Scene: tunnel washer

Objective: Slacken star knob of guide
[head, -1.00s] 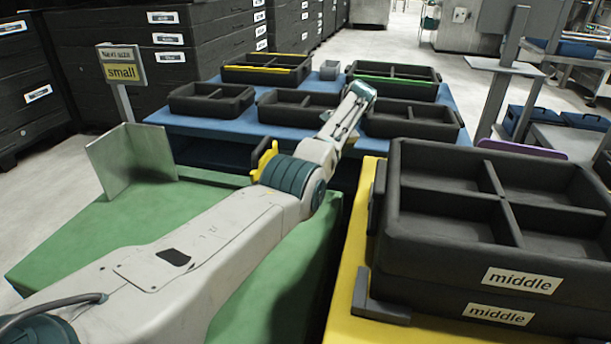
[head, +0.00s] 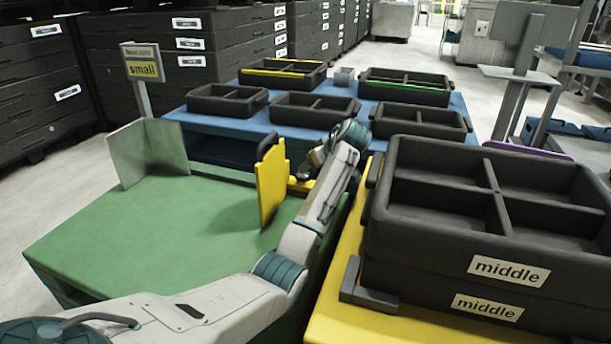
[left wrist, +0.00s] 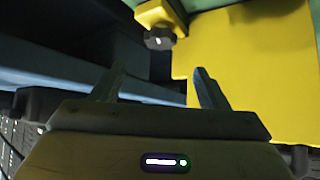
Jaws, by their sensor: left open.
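The guide is an upright yellow plate (head: 270,187) with a dark upper edge, standing on the green table (head: 185,225). A yellow foot (head: 298,184) shows at its right side. In the left wrist view the yellow guide (left wrist: 255,70) fills the upper right, and the dark star knob (left wrist: 159,40) sits under a yellow block at top centre. My left gripper (left wrist: 157,80) is open and empty, with the knob ahead of the gap between its fingers and apart from them. In the head view this gripper (head: 306,170) is small and partly hidden beside the guide; the knob cannot be made out there.
A grey angled plate (head: 150,155) stands at the green table's left corner by a "small" sign (head: 142,70). A blue table (head: 225,124) with several dark trays lies behind. Stacked "middle" crates (head: 485,240) stand on a yellow table (head: 330,315) close to the right of my arm.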

